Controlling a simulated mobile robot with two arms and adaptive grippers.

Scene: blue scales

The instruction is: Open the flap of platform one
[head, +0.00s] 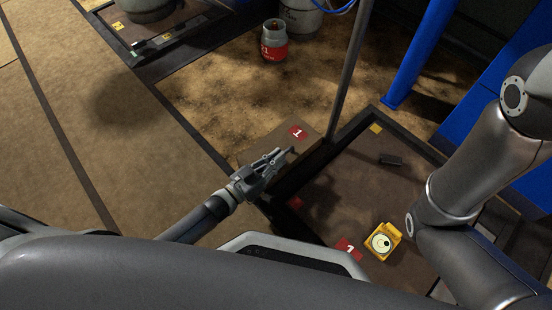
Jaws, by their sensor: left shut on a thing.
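Platform one (345,178) is a brown plate in a dark frame at the right of the head view. Its flap (277,140) is a brown panel with a red "1" label (297,131) at the platform's left edge. My left gripper (286,155) is shut on the flap at its near edge, and its fingers partly cover that edge. Another red "1" label (348,249) lies near the front of the platform. My right arm comes in at the right, but its gripper is out of view.
A yellow device with a round dial (384,241) and a small dark block (390,159) are on the platform. A grey pole (349,75) rises by its far left corner. A red and grey gas cylinder (274,42) stands behind. Floor at left is clear.

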